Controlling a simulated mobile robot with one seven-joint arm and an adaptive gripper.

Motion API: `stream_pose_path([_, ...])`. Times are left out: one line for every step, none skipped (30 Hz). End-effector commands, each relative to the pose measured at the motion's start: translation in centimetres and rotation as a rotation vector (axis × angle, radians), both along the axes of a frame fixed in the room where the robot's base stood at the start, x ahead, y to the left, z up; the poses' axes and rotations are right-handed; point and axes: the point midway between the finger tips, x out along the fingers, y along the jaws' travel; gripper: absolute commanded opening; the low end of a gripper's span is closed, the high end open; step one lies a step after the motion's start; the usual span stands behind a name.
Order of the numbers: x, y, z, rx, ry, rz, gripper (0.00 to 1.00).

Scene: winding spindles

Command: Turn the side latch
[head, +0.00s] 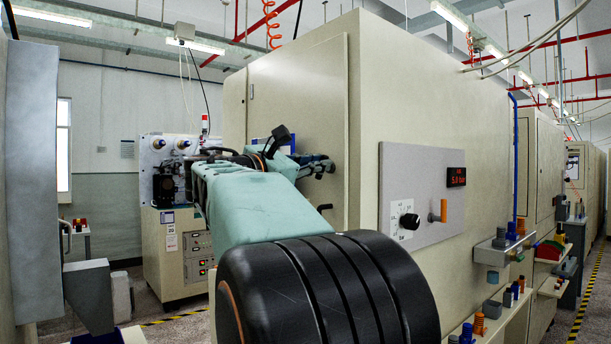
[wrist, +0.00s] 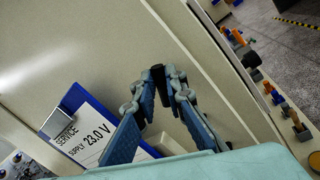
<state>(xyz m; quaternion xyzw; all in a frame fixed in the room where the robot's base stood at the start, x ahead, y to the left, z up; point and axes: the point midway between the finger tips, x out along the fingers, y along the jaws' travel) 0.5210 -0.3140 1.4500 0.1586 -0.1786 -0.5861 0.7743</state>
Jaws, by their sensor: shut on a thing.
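The side latch (wrist: 159,80) shows in the wrist view as a small dark piece between my fingertips, against the pale cabinet face. My gripper (wrist: 160,74) is shut on it, with both blue-grey fingers closing in from the sides. In the head view my gripper (head: 322,166) reaches the cabinet's door face near its right corner. The latch cannot be made out in that view. The exact angle of the latch is hard to tell.
The cabinet (head: 455,95) fills the middle. Its side has a grey panel (head: 425,170) with a black knob (head: 409,221) and an orange-handled lever (head: 442,210). A service card (wrist: 92,132) hangs left of my fingers. Shelves with spools (head: 500,240) stick out at the right.

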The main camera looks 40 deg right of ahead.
Motion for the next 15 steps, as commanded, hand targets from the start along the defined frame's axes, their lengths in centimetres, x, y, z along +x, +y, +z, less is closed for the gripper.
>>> stream_pose_path([-0.05,0.01,-0.58,0.003,-0.047,0.0,0.0])
stream_pose_path([-0.08,0.0,-0.63,0.006,-0.075,0.0,0.0])
stream_pose_path([-0.11,-0.01,-0.65,0.008,-0.113,0.0,0.0])
stream_pose_path([-0.15,-0.02,-0.66,0.01,-0.142,-0.001,0.0])
stream_pose_path([-0.16,-0.03,-0.69,0.012,-0.169,-0.001,0.0])
stream_pose_path([-0.17,-0.04,-0.75,0.015,-0.207,-0.001,0.0])
stream_pose_path([-0.19,-0.04,-0.78,0.017,-0.235,-0.001,0.0])
stream_pose_path([-0.21,-0.04,-0.8,0.019,-0.265,0.0,0.0])
stream_pose_path([-0.22,-0.02,-0.86,0.022,-0.301,-0.001,0.0])
stream_pose_path([-0.24,-0.02,-0.88,0.025,-0.331,-0.001,0.0])
stream_pose_path([-0.27,-0.01,-0.9,0.027,-0.359,-0.001,0.0])
stream_pose_path([-0.29,0.0,-0.94,0.03,-0.397,-0.001,0.0])
stream_pose_path([-0.29,0.0,-1.0,0.032,-0.424,0.0,0.0])
stream_pose_path([-0.3,-0.01,-1.02,0.035,-0.454,-0.001,0.0])
stream_pose_path([-0.3,-0.02,-1.07,0.038,-0.491,0.0,0.0])
